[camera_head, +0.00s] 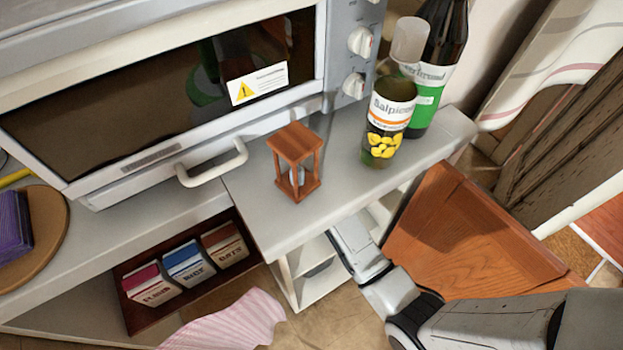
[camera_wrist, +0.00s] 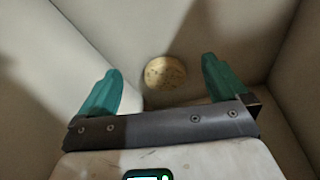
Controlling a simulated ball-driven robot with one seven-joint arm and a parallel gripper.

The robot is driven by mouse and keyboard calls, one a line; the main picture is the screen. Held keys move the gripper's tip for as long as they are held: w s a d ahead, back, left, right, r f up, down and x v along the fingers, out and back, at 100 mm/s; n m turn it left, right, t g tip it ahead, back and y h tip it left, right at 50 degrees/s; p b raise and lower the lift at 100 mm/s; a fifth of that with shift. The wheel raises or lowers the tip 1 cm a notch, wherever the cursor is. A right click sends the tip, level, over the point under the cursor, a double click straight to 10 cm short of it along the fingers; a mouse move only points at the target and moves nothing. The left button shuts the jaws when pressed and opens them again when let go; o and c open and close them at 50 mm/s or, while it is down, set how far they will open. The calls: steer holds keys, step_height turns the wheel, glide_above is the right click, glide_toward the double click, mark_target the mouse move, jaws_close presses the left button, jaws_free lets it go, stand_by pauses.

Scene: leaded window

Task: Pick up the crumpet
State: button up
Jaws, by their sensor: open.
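The crumpet (camera_wrist: 165,73) is a round, pale golden-brown disc in the wrist view. It lies on a plain beige surface between pale walls, inside what looks like a shelf compartment. My gripper (camera_wrist: 160,88) is open, with its two teal fingers spread to the left and right of the crumpet in the picture. Nothing is between the fingers that I can see being held, and I cannot tell how far the crumpet is from the fingertips. In the head view the crumpet and my gripper are hidden below the counter, where my arm reaches in.
The counter (camera_head: 262,226) overhangs a white shelf unit (camera_head: 318,280). On it stand an hourglass-like wooden frame (camera_head: 296,160), a labelled jar (camera_head: 388,122) and a dark bottle (camera_head: 430,100). An oven (camera_head: 160,90) is behind.

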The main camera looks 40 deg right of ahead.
steer(key=w, duration=0.1)
steer(key=w+d, duration=0.1)
steer(key=w, duration=0.1)
steer(key=w+d, duration=0.1)
steer(key=shift+w+b, duration=0.4)
steer(key=b+x, duration=0.1)
steer(key=x, duration=0.4)
steer(key=c, duration=1)
steer(key=shift+w, duration=0.1)
steer(key=shift+c, duration=0.2)
